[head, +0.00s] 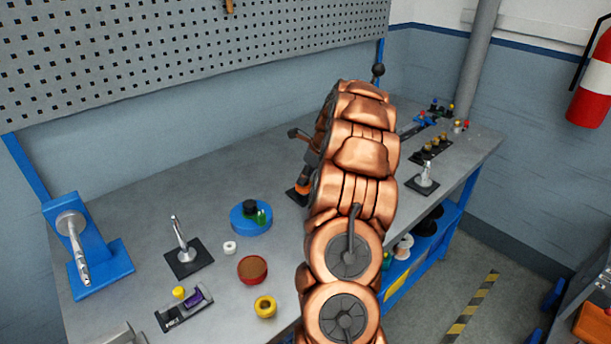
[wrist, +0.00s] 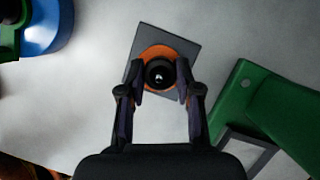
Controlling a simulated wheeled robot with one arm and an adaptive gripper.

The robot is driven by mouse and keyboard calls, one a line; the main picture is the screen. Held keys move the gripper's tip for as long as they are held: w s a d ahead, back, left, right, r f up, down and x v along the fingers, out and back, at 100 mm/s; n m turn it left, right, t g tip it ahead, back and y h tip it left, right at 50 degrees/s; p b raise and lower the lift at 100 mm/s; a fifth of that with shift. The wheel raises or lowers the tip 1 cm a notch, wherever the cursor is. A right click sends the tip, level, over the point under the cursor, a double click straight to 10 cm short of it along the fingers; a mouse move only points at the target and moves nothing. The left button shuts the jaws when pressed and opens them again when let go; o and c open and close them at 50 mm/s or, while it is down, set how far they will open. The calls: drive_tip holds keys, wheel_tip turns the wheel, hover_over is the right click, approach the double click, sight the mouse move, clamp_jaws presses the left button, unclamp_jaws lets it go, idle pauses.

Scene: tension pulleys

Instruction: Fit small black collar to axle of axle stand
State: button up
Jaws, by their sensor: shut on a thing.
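In the wrist view my gripper (wrist: 160,75) is shut on a small black collar (wrist: 160,65), one finger on each side. A bright axle tip (wrist: 159,77) shows in the collar's middle, so the two look lined up from above. I cannot tell how far down the axle the collar sits. Below is an orange round part (wrist: 150,52) on the stand's grey square plate (wrist: 185,45).
A green block (wrist: 240,100) lies right of the stand in the wrist view. A blue round holder (head: 250,225), a red-rimmed disc (head: 252,268) and another axle stand (head: 183,250) are on the left of the bench. A further stand (head: 425,180) is at right.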

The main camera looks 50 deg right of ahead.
drive_tip(key=shift+s+a+f, duration=0.1)
drive_tip(key=shift+a+f, duration=0.05)
drive_tip(key=shift+f, duration=0.1)
drive_tip(key=o, duration=1.1)
drive_tip(key=shift+r, duration=0.1)
drive_tip(key=shift+o, duration=0.2)
drive_tip(key=v, duration=1.2)
